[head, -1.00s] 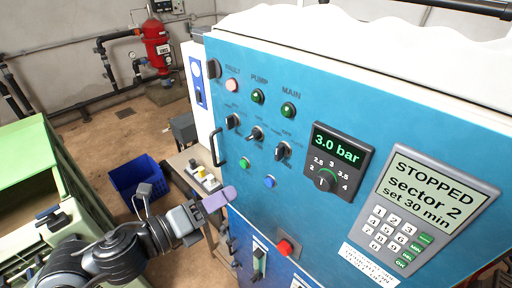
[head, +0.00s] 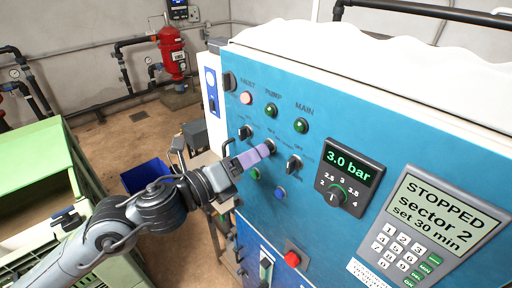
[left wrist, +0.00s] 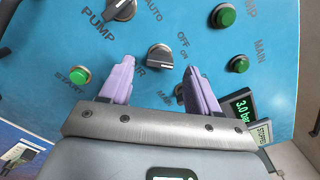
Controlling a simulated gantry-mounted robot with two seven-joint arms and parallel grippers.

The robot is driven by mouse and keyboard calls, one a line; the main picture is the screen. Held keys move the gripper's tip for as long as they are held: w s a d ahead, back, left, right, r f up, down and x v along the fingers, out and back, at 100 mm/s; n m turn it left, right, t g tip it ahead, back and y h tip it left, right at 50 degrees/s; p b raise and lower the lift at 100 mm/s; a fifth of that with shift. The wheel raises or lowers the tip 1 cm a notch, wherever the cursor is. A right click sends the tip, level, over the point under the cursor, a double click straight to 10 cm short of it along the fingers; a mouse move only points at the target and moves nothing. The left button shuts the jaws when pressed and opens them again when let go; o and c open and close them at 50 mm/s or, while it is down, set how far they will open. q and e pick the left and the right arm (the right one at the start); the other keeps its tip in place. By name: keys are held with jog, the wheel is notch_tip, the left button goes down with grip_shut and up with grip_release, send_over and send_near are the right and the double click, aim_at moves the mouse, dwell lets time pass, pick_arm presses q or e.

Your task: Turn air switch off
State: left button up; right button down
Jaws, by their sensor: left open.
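The air switch (left wrist: 160,57) is a black knob on the blue panel (head: 330,105), with OFF and ON printed to its right in the left wrist view. Its label is partly covered by a finger. A pale line marks the knob, but I cannot tell which word it points to. My left gripper (head: 266,149) is open, with its purple fingers at the panel front; it also shows in the left wrist view (left wrist: 158,68). There the knob appears between and just beyond the fingertips. I cannot tell whether they touch it.
The pump switch (head: 245,132) and main switch (head: 294,163) flank the gripper. The green start button (left wrist: 80,75), a blue button (head: 280,193) and a red button (head: 292,258) are close by. A pressure dial (head: 335,197) and keypad (head: 405,250) are right.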

pick_arm(q)
jog(key=shift+x, duration=1.1)
jog(key=shift+c, duration=0.2)
jog(key=c, duration=1)
jog(key=shift+n, duration=0.4)
jog(key=n+p, duration=0.2)
jog(key=n, duration=0.6)
